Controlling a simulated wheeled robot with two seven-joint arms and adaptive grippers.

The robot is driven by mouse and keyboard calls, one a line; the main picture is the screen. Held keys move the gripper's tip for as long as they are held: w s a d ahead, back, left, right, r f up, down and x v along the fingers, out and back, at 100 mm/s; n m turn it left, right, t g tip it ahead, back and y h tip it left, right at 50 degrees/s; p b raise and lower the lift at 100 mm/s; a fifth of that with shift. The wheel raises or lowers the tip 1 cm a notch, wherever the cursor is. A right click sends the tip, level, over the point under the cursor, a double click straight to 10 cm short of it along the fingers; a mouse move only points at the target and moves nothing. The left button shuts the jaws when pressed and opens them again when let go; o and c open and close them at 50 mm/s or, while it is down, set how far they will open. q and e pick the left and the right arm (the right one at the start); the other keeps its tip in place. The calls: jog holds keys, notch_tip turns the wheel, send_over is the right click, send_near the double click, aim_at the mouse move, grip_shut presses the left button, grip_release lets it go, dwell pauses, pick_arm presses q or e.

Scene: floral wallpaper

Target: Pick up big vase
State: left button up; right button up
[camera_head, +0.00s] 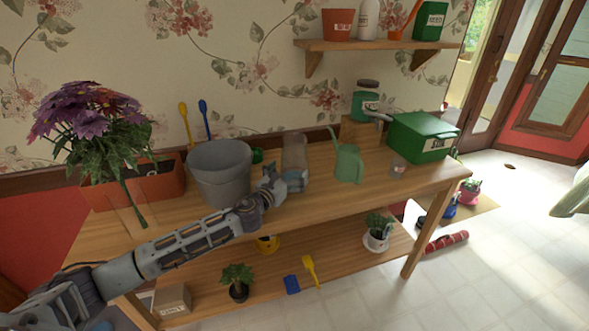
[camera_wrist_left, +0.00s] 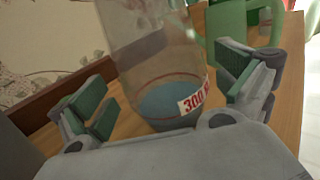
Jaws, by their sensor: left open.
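A tall clear glass vessel, which looks like the big vase (camera_head: 295,150), stands upright on the upper table top near the wall. In the left wrist view the vase (camera_wrist_left: 160,50) has a bluish base and a red-lettered label reading "300". My left gripper (camera_head: 282,183) is open in front of it. The wrist view shows the gripper's fingers (camera_wrist_left: 168,97) apart, one on each side of the vase. I cannot tell whether either finger touches it. My right gripper is not in view. Another clear glass vase (camera_head: 118,222) with purple flowers (camera_head: 90,115) stands at the left end.
A grey bucket (camera_head: 220,172) is left of my gripper. A green watering can (camera_head: 347,163) is just right of the vase. A green box (camera_head: 425,137) stands farther right. The wall shelf (camera_head: 375,45) is above. Bare table top lies in front of the watering can.

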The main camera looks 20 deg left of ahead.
pick_arm(q)
jog(key=shift+x, duration=1.95)
jog(key=shift+c, duration=0.3)
jog(key=c, duration=1.2)
jog(key=shift+r, duration=0.1)
